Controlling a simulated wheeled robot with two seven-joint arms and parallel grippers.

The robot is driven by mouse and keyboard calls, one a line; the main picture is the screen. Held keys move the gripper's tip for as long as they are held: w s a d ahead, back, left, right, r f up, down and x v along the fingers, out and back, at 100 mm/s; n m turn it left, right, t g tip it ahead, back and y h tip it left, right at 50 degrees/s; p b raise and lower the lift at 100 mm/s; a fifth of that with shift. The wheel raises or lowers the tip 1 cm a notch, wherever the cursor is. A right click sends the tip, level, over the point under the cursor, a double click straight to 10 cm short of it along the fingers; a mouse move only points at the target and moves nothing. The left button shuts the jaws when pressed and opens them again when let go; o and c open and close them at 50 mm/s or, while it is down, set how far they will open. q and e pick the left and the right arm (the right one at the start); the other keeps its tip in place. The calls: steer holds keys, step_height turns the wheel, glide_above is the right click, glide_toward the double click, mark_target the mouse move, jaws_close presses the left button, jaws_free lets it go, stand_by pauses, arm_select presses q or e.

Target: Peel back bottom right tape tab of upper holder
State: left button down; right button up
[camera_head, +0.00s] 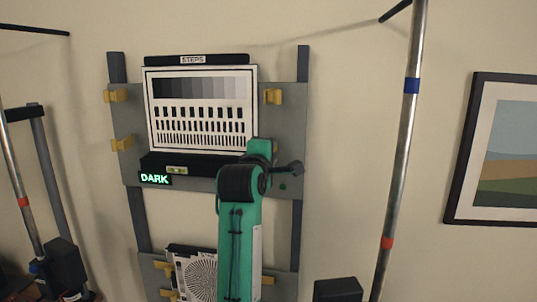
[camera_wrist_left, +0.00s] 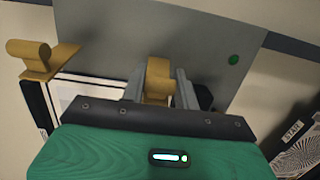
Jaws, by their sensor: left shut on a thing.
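The upper holder is a grey plate (camera_head: 292,120) on the wall rails, carrying a white STEPS chart (camera_head: 200,110). Yellow tape tabs show at its top left (camera_head: 117,95), bottom left (camera_head: 122,143) and top right (camera_head: 273,96). My green left arm covers most of the bottom right corner in the head view. In the left wrist view, my left gripper (camera_wrist_left: 159,88) is shut on the yellow bottom right tab (camera_wrist_left: 158,72), with one grey finger on each side. The top right tab (camera_wrist_left: 35,55) stands apart at the left there. My right gripper is not in view.
A lit DARK sign (camera_head: 155,179) and a black ledge with a level are under the chart. A lower holder with a star chart (camera_head: 198,278) hangs below, partly behind my arm. A metal stand pole (camera_head: 400,150) rises at the right, near a framed picture (camera_head: 512,150).

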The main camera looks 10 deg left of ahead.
arm_select(q)
steer(key=shift+d, duration=0.2)
stand_by(0.3)
steer(key=c, duration=1.5)
jaws_free()
steer(key=shift+o, duration=0.9)
steer(key=shift+w+d, duration=0.3)
